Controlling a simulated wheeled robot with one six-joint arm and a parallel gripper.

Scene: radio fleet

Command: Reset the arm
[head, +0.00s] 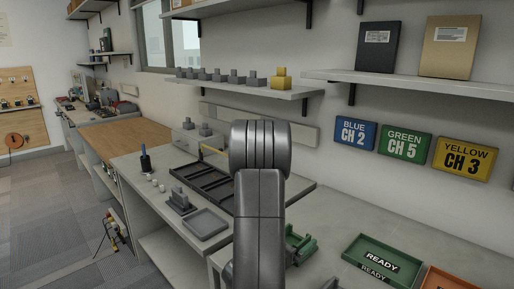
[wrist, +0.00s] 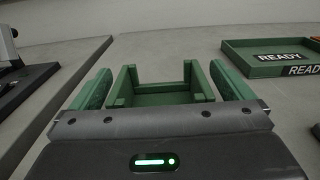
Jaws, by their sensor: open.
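My arm (head: 262,190) stands upright in the middle of the head view and hides part of the bench behind it. My gripper (wrist: 160,78) shows in the wrist view with its two green fingers spread wide apart. A green open-topped holder (wrist: 160,98) sits on the grey bench between and just beyond the fingers, with a gap at each side. Nothing is seen held in the gripper. Green parts also show beside my arm in the head view, where I cannot separate gripper from holder.
A green READY tray (head: 384,262) and an orange tray (head: 440,280) lie to the right. A black divided tray (head: 190,178), a grey tray (head: 205,223) and a dark charger-like block (head: 180,203) lie left. A shelf (head: 250,90) with several radios hangs above.

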